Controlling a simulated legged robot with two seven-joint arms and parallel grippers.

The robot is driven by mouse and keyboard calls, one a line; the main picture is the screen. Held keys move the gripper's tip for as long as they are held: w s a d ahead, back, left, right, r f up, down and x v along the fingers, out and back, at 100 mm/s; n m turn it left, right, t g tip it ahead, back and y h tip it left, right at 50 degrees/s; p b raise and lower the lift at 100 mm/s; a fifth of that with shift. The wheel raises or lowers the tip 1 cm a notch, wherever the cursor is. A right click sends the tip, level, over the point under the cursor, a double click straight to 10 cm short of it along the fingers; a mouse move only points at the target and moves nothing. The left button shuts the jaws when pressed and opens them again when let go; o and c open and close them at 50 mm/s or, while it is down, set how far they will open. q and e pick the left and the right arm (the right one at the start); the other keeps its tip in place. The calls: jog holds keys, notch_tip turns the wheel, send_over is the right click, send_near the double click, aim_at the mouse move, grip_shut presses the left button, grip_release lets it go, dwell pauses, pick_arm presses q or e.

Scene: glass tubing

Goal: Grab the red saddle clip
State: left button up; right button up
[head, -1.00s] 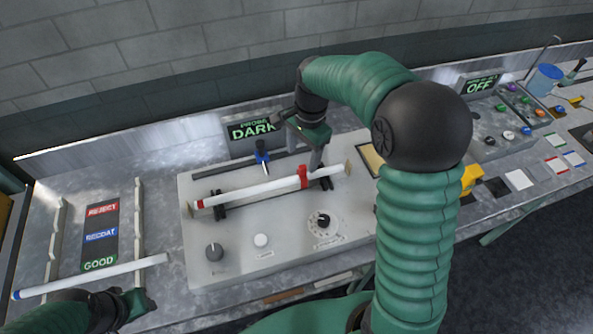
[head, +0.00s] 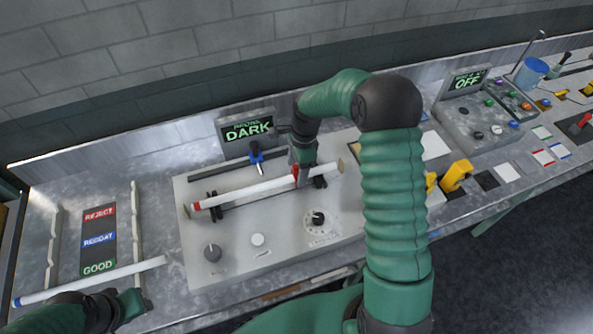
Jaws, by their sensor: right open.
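The red saddle clip (head: 296,174) sits around the white glass tube (head: 250,190), near the tube's right end. The tube lies across black supports on the grey tester box and has a red band at its left end. My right gripper (head: 303,172) is open and points down at the clip, close beside it or around it; I cannot tell which, as the fingers partly hide it. My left gripper (head: 135,302) is at the lower left, near a second white tube (head: 100,279); its jaws are too small and dark to read.
The grey box (head: 215,275) carries knobs and a blue clamp (head: 256,156) behind the tube. A display (head: 247,130) reads DARK. A rack with REJECT, REDDAT and GOOD labels (head: 99,240) is at left. Yellow pieces (head: 456,176) and switch panels stand at right.

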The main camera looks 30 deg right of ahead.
aim_at(295, 176)
jog(key=f, duration=0.2)
jog(key=shift+s+a+f, duration=0.2)
jog(key=shift+a+f, duration=0.1)
jog(key=shift+a, duration=0.1)
pick_arm(q)
jog(key=shift+a+r, duration=0.1)
jog(key=shift+r, duration=0.4)
pick_arm(e)
jog(key=shift+w+f, duration=0.1)
jog(key=shift+f, duration=0.15)
